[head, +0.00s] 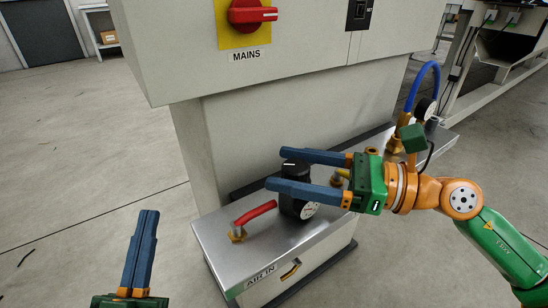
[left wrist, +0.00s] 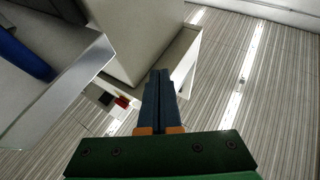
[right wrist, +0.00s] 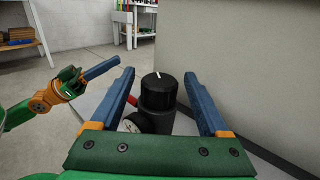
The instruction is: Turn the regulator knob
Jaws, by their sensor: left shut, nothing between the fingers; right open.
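The regulator knob (right wrist: 158,90) is a black ribbed cylinder with a white mark on top, on a black regulator body with a round white gauge (right wrist: 129,125). In the head view the regulator (head: 297,204) stands on the metal shelf, partly hidden by my right gripper. My right gripper (head: 276,169) is open, with its blue fingers on either side of the knob. In the right wrist view (right wrist: 158,71) the knob sits between the fingers with gaps on both sides. My left gripper (head: 150,213) is shut and empty, low at the left, away from the shelf.
A red-handled valve (head: 255,213) is on the shelf left of the regulator, above an "AIR IN" label (head: 260,276). The cabinet with a red mains switch (head: 248,14) overhangs behind. A blue hose (head: 421,82) and a second gauge are at the right.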

